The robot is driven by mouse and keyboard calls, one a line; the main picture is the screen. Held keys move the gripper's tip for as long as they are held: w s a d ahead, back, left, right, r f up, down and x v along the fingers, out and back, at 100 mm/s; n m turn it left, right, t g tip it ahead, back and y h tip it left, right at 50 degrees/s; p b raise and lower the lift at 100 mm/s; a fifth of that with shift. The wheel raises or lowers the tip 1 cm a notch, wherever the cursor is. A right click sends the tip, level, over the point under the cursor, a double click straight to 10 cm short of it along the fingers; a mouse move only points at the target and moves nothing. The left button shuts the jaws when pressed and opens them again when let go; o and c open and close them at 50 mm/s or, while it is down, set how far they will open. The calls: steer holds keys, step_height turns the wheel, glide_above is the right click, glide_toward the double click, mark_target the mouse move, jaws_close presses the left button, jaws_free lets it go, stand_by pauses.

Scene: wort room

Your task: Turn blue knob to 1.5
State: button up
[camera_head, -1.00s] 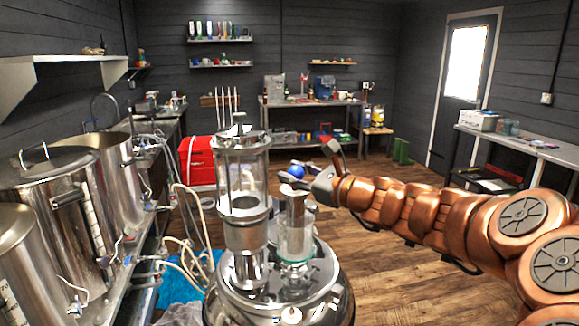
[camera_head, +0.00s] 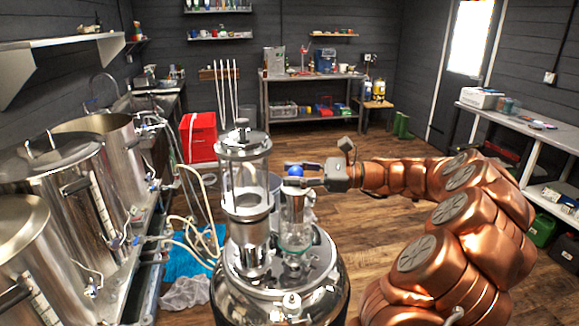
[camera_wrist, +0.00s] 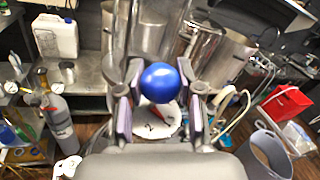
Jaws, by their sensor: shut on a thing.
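The blue knob (camera_head: 295,171) is a round ball on top of the narrower upright cylinder of the steel vessel (camera_head: 325,262). In the head view my gripper (camera_head: 298,184) reaches it from the right. In the wrist view the blue knob (camera_wrist: 160,83) sits between the two fingers of my gripper (camera_wrist: 160,100), which are shut on it. Below the knob a white round dial (camera_wrist: 158,124) with a red pointer and dark marks is partly visible. The marks are too small to read.
A taller glass and metal column (camera_head: 244,185) stands just left of the knob, close to my fingers. Steel kettles (camera_head: 70,195) and hoses line the left. A red cooler (camera_head: 198,137) stands behind. The wooden floor beyond is open.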

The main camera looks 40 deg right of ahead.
steer(key=shift+w+d+r+n+g+y+p, duration=0.1)
steer(key=shift+n+g+y+p, duration=0.4)
steer(key=shift+g, duration=0.25)
steer(key=shift+d+r+n+g+y+p, duration=0.1)
steer(key=shift+n+g+y+p, duration=0.35)
steer(key=shift+g, duration=0.3)
steer(key=shift+a+n+g+y, duration=0.1)
steer(key=shift+n+g+y, duration=0.15)
steer(key=shift+n+g, duration=0.15)
steer(key=o, duration=1.1)
steer(key=shift+f, duration=0.1)
steer(key=shift+o, duration=0.3)
step_height(320, 180, up, 10)
steer(key=shift+f, duration=0.1)
